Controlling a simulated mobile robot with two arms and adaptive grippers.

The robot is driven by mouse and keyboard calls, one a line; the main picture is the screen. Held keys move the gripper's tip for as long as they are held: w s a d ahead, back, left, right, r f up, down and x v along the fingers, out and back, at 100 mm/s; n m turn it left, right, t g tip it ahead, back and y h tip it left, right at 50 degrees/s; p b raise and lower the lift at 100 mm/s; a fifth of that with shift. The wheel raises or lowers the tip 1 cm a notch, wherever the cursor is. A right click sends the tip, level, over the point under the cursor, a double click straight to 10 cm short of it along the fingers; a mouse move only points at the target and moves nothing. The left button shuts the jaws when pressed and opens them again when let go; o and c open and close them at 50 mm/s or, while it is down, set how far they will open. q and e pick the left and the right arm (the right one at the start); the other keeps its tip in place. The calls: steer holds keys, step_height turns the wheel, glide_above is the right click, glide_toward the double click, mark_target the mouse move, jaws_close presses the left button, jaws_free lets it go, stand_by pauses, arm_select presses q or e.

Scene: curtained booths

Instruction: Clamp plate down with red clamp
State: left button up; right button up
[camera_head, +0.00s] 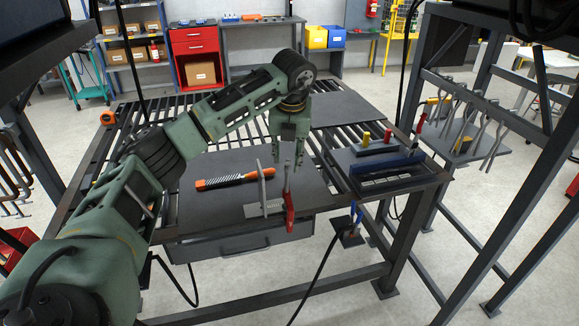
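A dark grey plate (213,215) lies on the slatted welding table, its front edge near the table's front edge. A clamp with a red handle (289,212) stands upright at the plate's front right, its grey bar (262,182) beside the handle. Whether its jaws press on the plate cannot be told from here. My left gripper (288,163) points down just above the clamp's red part, with its two fingers apart. No grip on the clamp is visible. My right gripper is not in view.
An orange-handled tool (222,181) lies on the plate, left of the clamp. A second plate (345,109) lies at the back right. A blue-edged block (388,163) with red and yellow handles sits at the right. A rack of hanging clamps (480,125) stands beyond.

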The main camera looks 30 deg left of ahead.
mark_target(287, 164)
arm_select(q)
steer(key=shift+w, duration=0.1)
stand_by(0.3)
steer(key=shift+b+x, duration=0.75)
steer(key=shift+x, duration=0.8)
steer(key=shift+a, duration=0.1)
steer(key=shift+c, duration=0.6)
jaws_close()
steer(key=shift+r, duration=0.1)
